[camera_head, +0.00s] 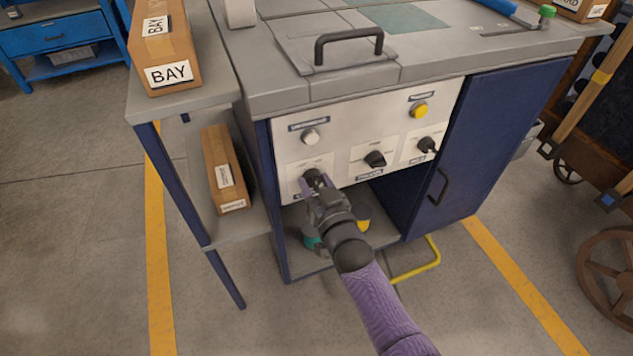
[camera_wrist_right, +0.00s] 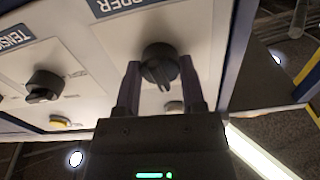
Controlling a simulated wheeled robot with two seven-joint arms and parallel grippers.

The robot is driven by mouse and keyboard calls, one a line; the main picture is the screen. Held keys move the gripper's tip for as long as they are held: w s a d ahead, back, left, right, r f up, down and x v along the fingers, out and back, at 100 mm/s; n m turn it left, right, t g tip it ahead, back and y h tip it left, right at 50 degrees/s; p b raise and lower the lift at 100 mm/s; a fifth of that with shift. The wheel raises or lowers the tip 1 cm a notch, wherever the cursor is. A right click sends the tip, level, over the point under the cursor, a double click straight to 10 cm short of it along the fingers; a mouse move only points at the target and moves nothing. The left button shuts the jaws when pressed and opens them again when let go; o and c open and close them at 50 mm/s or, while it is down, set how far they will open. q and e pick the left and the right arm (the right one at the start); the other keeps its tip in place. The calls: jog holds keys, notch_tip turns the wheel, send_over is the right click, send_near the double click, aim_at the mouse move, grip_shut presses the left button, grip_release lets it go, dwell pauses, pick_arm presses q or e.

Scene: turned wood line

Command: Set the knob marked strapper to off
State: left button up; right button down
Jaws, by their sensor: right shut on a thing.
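The strapper knob (camera_head: 313,176) is a black rotary knob at the lower left of the pale control panel (camera_head: 340,130). In the right wrist view, the knob (camera_wrist_right: 160,65) sits under a dark label (camera_wrist_right: 120,5) that reads "...PPER". My right gripper (camera_head: 316,187) reaches the knob from the front. In the right wrist view, the gripper's fingers (camera_wrist_right: 160,88) are on either side of the knob, shut on it. The knob's scale markings are mostly hidden by the gripper, so I cannot read its setting. My left gripper is not in view.
A white button (camera_head: 310,136) and a yellow button (camera_head: 420,110) are above. A side shelf (camera_head: 243,222) with boxes stands left. A blue door (camera_head: 490,140) is right.

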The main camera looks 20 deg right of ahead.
jog(key=shift+n, duration=1.2)
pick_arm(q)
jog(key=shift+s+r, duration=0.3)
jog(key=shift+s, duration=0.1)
pick_arm(e)
jog(key=shift+n, duration=1)
jog(key=shift+f, duration=0.1)
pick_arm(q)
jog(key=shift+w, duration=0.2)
pick_arm(e)
jog(key=shift+c, duration=2)
grip_release()
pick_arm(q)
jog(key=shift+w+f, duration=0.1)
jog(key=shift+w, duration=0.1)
pick_arm(e)
jog(key=shift+o, duration=1.1)
